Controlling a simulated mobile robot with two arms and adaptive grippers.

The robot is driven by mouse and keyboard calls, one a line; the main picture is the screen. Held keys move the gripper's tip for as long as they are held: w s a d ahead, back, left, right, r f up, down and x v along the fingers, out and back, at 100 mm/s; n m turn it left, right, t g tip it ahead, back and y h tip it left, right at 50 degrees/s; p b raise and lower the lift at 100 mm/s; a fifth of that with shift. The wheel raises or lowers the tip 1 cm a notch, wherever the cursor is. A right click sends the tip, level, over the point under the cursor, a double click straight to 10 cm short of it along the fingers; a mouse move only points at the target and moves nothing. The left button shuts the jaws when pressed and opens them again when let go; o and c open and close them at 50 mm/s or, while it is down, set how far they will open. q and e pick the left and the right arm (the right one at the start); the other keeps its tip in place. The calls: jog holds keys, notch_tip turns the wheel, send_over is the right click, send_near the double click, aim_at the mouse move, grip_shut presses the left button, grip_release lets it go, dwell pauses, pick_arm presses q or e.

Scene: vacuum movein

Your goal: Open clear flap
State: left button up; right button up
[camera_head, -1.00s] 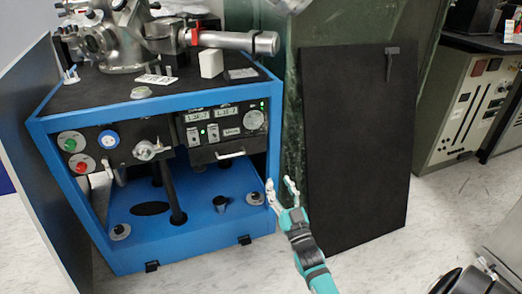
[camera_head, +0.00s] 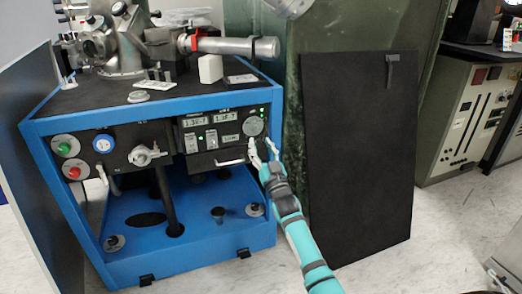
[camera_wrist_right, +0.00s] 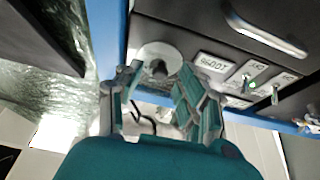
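The control panel (camera_head: 222,134) is a black front with lit displays, switches and a round dial (camera_head: 253,123), set in the blue frame. I cannot make out the clear flap as a separate part. My right gripper (camera_head: 264,151) is open and empty, just below and right of the dial, near the frame's right post. In the right wrist view its fingers (camera_wrist_right: 158,88) are spread, with the round dial (camera_wrist_right: 160,61) beyond and between them. Whether they touch anything I cannot tell. My left gripper is not in view.
A metal drawer-type handle (camera_head: 229,162) sits low on the panel. The blue cart (camera_head: 195,257) has an open lower bay. A black board (camera_head: 359,165) leans upright to the right, against a dark green surface. White floor lies in front.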

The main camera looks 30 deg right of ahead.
jog(key=shift+w, duration=0.1)
grip_shut()
dwell(0.4)
